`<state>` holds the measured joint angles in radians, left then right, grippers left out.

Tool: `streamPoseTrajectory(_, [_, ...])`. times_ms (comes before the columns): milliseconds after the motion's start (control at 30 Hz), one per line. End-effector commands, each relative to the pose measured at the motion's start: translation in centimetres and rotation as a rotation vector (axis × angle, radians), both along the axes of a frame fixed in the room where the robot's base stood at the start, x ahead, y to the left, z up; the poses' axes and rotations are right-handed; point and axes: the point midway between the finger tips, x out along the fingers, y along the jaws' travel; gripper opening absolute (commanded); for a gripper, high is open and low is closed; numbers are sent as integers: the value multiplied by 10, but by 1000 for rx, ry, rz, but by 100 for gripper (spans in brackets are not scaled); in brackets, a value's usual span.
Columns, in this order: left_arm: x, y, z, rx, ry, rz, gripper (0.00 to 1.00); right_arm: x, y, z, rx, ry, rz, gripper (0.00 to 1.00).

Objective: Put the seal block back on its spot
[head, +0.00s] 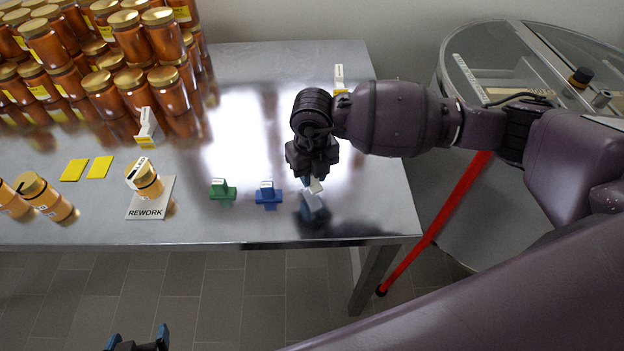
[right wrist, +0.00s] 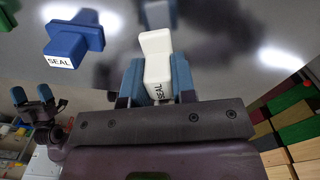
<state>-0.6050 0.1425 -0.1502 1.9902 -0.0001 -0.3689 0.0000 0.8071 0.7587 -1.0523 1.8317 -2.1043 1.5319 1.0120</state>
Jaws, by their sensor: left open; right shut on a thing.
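My right gripper (head: 309,181) is shut on a white block (head: 316,187) near the table's front right corner. In the right wrist view the white block (right wrist: 158,66) sits between the blue fingers and reads SEAL. I cannot tell whether it touches the table. A blue block (head: 267,195) stands on the table just left of it; in the right wrist view this blue block (right wrist: 74,42) also reads SEAL. A green block (head: 222,193) stands further left. My left gripper (head: 138,342) is open and empty, in front of the table. No marked spot for the block is clear to me.
A jar (head: 146,181) stands on the REWORK card (head: 151,208). Two yellow cards (head: 73,171) lie left of it. White-and-yellow holders (head: 147,128) stand further back. Many jars (head: 130,50) are stacked back left. A round tank (head: 470,60) stands right of the table (head: 250,140). The table's middle is clear.

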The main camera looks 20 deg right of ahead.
Motion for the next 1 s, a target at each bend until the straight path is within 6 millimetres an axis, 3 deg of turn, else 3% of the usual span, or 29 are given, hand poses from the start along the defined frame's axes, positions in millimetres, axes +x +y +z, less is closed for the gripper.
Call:
streamPoseTrajectory(200, [0, 0, -3, 0, 2, 0, 88, 0, 0, -26, 0, 1, 0, 1])
streamPoseTrajectory(600, [2, -1, -4, 0, -2, -2, 88, 0, 0, -30, 0, 1, 0, 1])
streamPoseTrajectory(633, [3, -1, -3, 0, -3, -2, 88, 0, 0, -29, 0, 1, 0, 29])
streamPoseTrajectory(767, [3, -1, -3, 0, -3, -2, 88, 0, 0, -29, 0, 1, 0, 49])
streamPoseTrajectory(1000, [3, -1, -3, 0, -3, -2, 88, 0, 0, -29, 0, 1, 0, 50])
